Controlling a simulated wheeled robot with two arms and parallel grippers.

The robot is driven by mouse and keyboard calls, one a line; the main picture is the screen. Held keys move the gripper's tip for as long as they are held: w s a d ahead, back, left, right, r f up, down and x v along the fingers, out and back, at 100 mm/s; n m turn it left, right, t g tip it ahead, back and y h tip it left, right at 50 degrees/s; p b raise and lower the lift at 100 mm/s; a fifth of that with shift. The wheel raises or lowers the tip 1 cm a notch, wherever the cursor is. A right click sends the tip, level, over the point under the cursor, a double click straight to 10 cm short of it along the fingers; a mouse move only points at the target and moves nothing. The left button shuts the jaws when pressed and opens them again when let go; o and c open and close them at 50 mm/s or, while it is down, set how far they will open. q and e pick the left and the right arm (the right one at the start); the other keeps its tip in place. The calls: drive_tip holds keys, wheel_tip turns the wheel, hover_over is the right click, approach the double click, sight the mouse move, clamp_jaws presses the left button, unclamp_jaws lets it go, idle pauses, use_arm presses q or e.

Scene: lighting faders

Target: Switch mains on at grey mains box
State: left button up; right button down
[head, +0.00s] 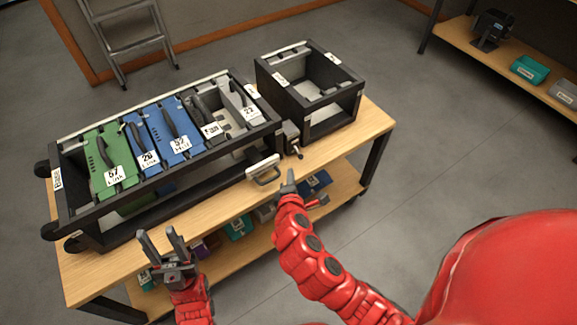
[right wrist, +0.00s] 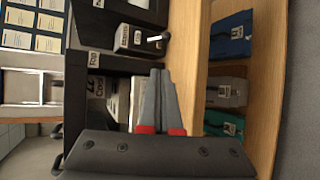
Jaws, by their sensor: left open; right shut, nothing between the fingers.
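The grey mains box (head: 291,137) is a small box on the front of the bench, between the long rack and the smaller black frame. A short lever with a pale tip (head: 299,155) sticks out of it toward me. In the right wrist view the mains box (right wrist: 131,38) and its lever (right wrist: 155,38) are beyond the fingertips. My right gripper (head: 290,176) is shut and empty, a little nearer to me than the box and apart from it; its closed fingers also show in the right wrist view (right wrist: 159,78). My left gripper (head: 157,232) is open and empty, over the bench's front left.
The smaller black frame (head: 310,122) stands at right. A second shelf (head: 466,38) stands at the back right.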

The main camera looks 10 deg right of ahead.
sight(294, 166)
drive_tip(key=shift+s+d+f+h, duration=0.15)
drive_tip(key=shift+d+f+h, duration=0.1)
drive_tip(key=shift+d+h, duration=0.1)
drive_tip(key=x, duration=1)
drive_tip(key=shift+f, duration=0.2)
drive_tip(key=shift+r+p, duration=0.1)
drive_tip(key=shift+p, duration=0.2)
